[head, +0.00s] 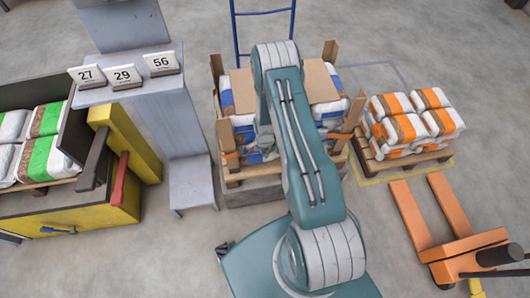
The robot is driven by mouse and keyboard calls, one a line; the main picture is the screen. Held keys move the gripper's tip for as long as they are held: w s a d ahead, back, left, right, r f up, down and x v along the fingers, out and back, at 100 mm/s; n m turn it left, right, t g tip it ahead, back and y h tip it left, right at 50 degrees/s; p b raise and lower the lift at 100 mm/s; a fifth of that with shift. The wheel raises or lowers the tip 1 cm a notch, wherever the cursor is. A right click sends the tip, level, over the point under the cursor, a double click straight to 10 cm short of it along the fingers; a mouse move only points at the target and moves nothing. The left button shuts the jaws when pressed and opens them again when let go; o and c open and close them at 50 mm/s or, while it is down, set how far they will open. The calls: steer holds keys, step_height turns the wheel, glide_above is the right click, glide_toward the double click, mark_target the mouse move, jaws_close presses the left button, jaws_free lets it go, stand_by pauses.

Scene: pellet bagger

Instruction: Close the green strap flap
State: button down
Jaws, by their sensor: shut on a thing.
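A wooden crate (234,182) stands in the middle, holding blue-and-white bags (243,121). A brown cardboard flap (243,91) shows on its left and another brown flap (319,82) on its right. Orange strap pieces show at its front left (230,156) and front right (340,135). I can make out no green strap on either flap. My arm crosses in front of the crate and hides its middle. My gripper is not visible; its hold cannot be seen.
Left are a yellow machine (128,140) with green-striped bags (43,150), and a grey stand (165,112) with cards 27, 29 and 56. Right are a pallet of orange-striped bags (415,120) and an orange pallet jack (440,235). A blue frame (237,40) stands behind the crate.

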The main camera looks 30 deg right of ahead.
steer(key=c, duration=0.6)
jaws_free()
steer(key=shift+s+a+f, duration=0.1)
steer(key=shift+a, duration=0.05)
steer(key=shift+c, duration=0.2)
